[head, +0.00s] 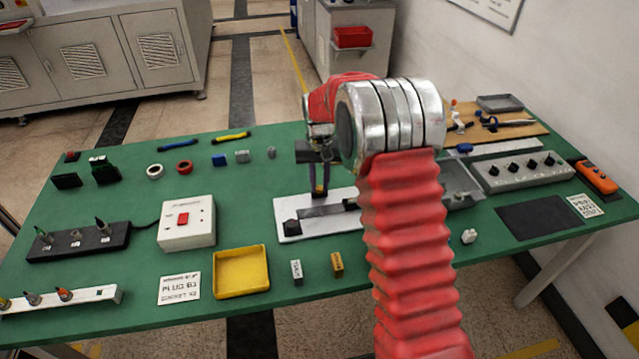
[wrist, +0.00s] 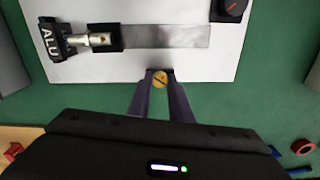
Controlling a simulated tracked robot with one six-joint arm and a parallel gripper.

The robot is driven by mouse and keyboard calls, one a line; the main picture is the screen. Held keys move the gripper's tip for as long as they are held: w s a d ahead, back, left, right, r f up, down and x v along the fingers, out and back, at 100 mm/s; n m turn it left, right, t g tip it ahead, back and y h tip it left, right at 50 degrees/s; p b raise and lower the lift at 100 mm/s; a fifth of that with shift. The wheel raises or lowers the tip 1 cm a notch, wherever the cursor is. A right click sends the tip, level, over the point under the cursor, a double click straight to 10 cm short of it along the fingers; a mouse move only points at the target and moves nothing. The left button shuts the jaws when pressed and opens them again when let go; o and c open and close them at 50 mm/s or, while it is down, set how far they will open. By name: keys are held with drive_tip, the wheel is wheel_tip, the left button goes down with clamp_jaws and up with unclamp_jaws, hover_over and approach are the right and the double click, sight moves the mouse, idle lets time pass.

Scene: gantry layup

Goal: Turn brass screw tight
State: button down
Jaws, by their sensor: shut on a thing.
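The brass screw (wrist: 160,79) shows in the wrist view as a small round brass head with a dark slanted slot. My gripper (wrist: 161,76) is shut on it, one dark fingertip on each side. In the head view my gripper (head: 320,190) points down at the back edge of the white plate (head: 291,233), with a bit of yellow between its fingers. In the wrist view the screw overlaps the near edge of the white plate (wrist: 75,72). I cannot tell whether it touches the plate. Its shank is hidden.
A grey strip (wrist: 166,36), a black block marked ALU (wrist: 50,42) and a black knob with a red mark (wrist: 229,8) sit on the plate. A yellow tray (head: 242,291) and a white switch box (head: 187,244) stand left. My red arm hides part of the bench.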

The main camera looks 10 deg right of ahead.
sight(319, 187)
drive_tip(key=m, duration=0.4)
drive_tip(key=shift+w+m, duration=0.1)
drive_tip(key=shift+m, duration=0.2)
drive_tip(key=m, duration=0.4)
drive_tip(key=shift+m, duration=0.3)
drive_tip(key=shift+r, duration=0.1)
drive_tip(key=c, duration=1.6)
unclamp_jaws()
wheel_tip(319, 187, up, 14)
drive_tip(key=shift+f, duration=0.25)
